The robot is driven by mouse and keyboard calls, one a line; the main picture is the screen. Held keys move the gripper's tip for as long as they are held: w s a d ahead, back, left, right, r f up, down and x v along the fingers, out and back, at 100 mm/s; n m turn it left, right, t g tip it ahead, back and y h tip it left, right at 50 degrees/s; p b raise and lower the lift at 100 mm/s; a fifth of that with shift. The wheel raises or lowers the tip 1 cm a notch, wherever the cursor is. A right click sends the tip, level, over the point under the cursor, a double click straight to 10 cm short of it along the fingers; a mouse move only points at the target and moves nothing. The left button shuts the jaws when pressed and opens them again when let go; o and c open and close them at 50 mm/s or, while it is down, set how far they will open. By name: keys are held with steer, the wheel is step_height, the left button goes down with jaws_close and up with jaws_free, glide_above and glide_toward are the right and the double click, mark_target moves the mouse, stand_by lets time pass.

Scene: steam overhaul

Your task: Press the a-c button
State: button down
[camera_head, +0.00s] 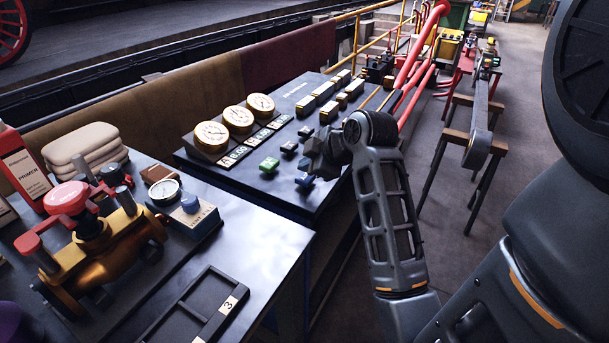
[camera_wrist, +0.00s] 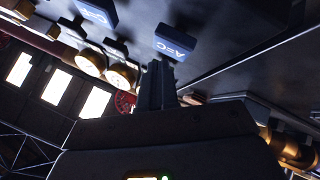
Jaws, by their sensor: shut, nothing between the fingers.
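Two small blue buttons stand at the near right of the dark panel, a rear one (camera_head: 304,164) and a front one (camera_head: 304,181). In the wrist view, one blue button (camera_wrist: 175,42) bears white letters A and C with a mark between them. The other blue button (camera_wrist: 98,12) is cut by the top edge and has a similar label; I cannot tell the two marks apart surely. My gripper (camera_wrist: 160,66) is shut and empty, its fingertips close to the first of these; I cannot tell whether they touch. In the head view my gripper (camera_head: 312,158) is beside the blue buttons.
A green button (camera_head: 269,165) and dark buttons (camera_head: 289,147) stand left of the blue ones. Brass gauges (camera_head: 211,133) line the panel's left side. Several capped blocks (camera_head: 306,106) stand behind my gripper. A workbench with a brass valve (camera_head: 125,241) is nearer, at left.

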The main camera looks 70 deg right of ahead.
mark_target(308, 178)
steer(key=shift+f, duration=0.2)
stand_by(0.4)
steer(key=shift+f, duration=0.25)
steer(key=shift+f+b, duration=0.25)
steer(key=shift+b, duration=0.05)
stand_by(0.4)
steer(key=shift+r, duration=0.1)
steer(key=shift+r+p, duration=0.6)
steer(key=shift+p, duration=0.15)
steer(key=shift+r, duration=0.1)
step_height(308, 178, up, 6)
steer(key=p, duration=0.5)
stand_by(0.7)
